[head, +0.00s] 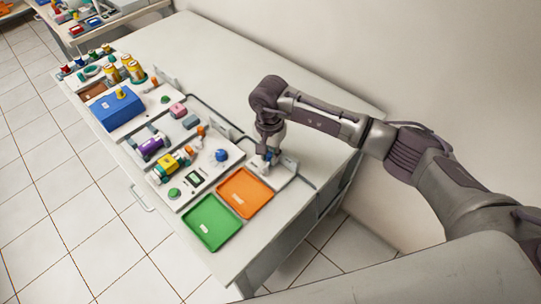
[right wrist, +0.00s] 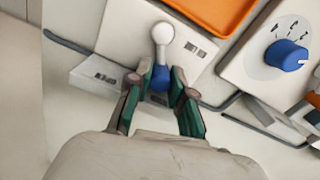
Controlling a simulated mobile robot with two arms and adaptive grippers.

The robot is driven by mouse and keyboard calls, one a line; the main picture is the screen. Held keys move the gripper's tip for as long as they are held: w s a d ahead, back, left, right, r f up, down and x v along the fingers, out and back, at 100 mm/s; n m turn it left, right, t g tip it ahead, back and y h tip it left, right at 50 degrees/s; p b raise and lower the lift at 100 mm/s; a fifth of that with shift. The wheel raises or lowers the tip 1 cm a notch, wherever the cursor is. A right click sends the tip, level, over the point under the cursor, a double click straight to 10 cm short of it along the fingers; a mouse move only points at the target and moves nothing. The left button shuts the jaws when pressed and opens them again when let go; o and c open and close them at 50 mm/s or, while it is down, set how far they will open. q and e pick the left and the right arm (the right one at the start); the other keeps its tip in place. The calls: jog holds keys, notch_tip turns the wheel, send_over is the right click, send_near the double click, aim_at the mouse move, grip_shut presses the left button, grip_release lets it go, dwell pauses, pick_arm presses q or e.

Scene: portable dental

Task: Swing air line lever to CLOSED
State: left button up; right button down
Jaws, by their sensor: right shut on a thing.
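The air line lever (right wrist: 162,50) shows in the right wrist view, with a round white end, a thin stem and a blue part. It sits on a white plate (right wrist: 118,28) with small dark labels too small to read. My right gripper (right wrist: 162,76) is shut on the blue part of the lever, one green-padded finger on each side. In the head view my right gripper (head: 268,155) reaches down to this plate near the far right of the bench, and hides most of the lever. My left gripper is not in view.
An orange tray (head: 245,193) and a green tray (head: 213,222) lie near the plate. A panel with a blue knob (head: 221,155) stands beside it. A dark line (right wrist: 65,45) runs to the plate. A blue box (head: 120,112) and several small parts stand farther left.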

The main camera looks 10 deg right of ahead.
jog(key=shift+w+a+f+n+b, duration=0.2)
jog(key=shift+f+n+b, duration=0.1)
jog(key=shift+n+b, duration=0.65)
jog(key=shift+a+r+n+b, duration=0.1)
jog(key=shift+r+n+b, duration=0.15)
jog(key=shift+b, duration=0.3)
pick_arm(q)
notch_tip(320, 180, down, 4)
pick_arm(e)
jog(key=shift+r, duration=0.1)
jog(key=c, duration=1)
grip_release()
jog(key=shift+c, duration=0.2)
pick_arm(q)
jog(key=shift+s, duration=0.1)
pick_arm(e)
notch_tip(320, 180, up, 12)
jog(key=shift+a, duration=0.1)
